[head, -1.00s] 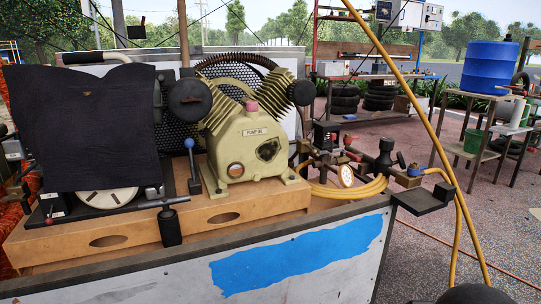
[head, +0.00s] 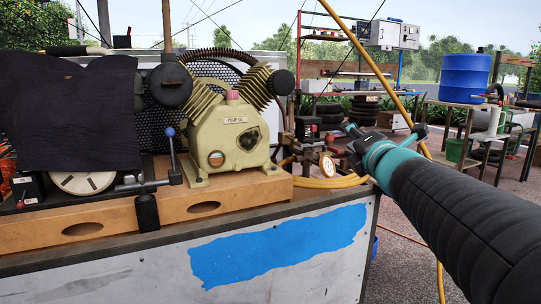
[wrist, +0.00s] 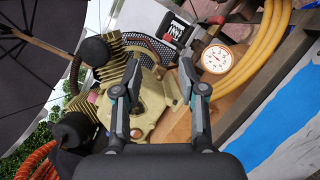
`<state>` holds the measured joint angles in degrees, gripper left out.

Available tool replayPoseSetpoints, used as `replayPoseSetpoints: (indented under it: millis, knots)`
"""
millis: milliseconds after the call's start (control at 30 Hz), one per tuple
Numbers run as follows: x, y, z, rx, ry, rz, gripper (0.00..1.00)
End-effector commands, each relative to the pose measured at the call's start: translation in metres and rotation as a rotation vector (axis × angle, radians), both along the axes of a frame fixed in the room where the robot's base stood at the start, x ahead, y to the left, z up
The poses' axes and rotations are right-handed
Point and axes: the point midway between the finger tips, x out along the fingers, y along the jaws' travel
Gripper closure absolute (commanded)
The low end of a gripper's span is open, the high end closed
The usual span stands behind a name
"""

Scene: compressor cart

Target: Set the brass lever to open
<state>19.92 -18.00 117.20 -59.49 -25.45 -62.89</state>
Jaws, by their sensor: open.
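I cannot make out a brass lever for certain in either view. The fittings around the pressure gauge (head: 327,165) stand right of the pump, and my gripper and arm cover much of that area in the head view. My gripper (head: 348,138) is open and empty, in front of these fittings as the head view sees it. In the wrist view my gripper (wrist: 160,70) has its two fingers well apart, with the tan pump (wrist: 150,105) behind them. The gauge (wrist: 217,58) shows there just right of the right finger.
The pump (head: 228,135) sits on a wooden base (head: 240,194) on the cart. A lever with a blue knob (head: 170,132) stands left of it. Yellow hose (wrist: 262,45) coils beside the gauge. A blue barrel (head: 465,78) stands on a table at the back right.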

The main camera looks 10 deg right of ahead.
Motion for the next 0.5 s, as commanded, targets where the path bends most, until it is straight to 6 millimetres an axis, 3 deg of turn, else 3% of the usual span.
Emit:
replayPoseSetpoints:
  millis: [100, 200, 333, 500]
  knots:
    - [0.017, 0.009, -0.010, -0.329, -0.059, 0.143, 0.59]
    - [0.022, 0.017, -0.020, -0.547, -0.100, 0.253, 0.59]
    - [0.023, 0.023, -0.033, -0.731, -0.137, 0.359, 0.59]
    - [0.024, 0.028, -0.040, -0.822, -0.159, 0.419, 0.59]
